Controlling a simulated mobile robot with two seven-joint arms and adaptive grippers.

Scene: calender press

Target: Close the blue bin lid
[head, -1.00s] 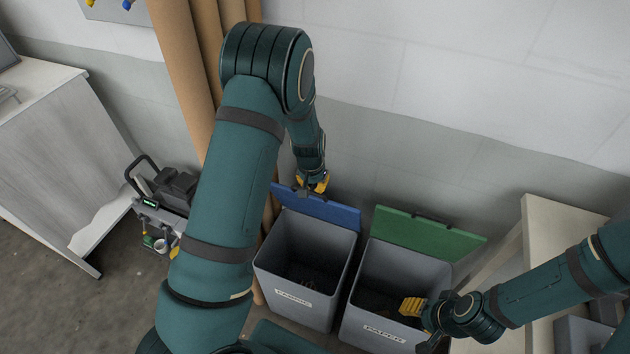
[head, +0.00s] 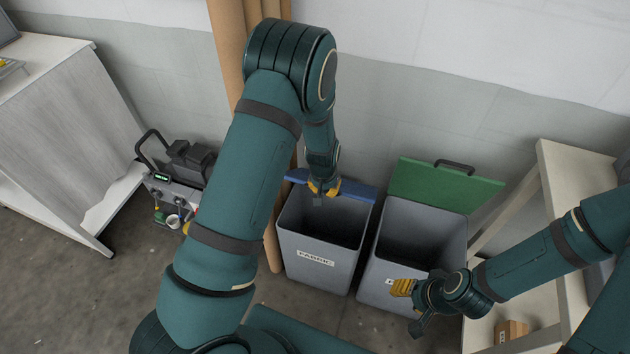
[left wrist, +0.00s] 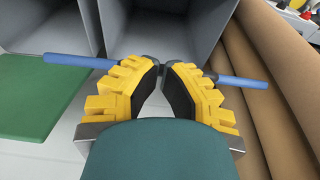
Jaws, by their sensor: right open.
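The blue lid (head: 358,191) of the left grey bin (head: 325,246) shows as a narrow strip at the bin's back edge, still raised off the open mouth. My left gripper (head: 323,189) is at the lid's middle. In the left wrist view, the yellow fingers of my left gripper (left wrist: 162,72) converge at a dark handle, with the blue lid (left wrist: 80,61) nearly edge-on behind them. The fingers hide most of the handle. My right gripper (head: 411,308) is open and empty, in front of the right bin.
The right grey bin (head: 371,272) stands close beside, its green lid (head: 445,187) raised. Cardboard tubes (head: 250,50) stand at the back left. A wheeled machine (head: 180,180) is left of the bins. A pale shelf (head: 580,160) is at the right.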

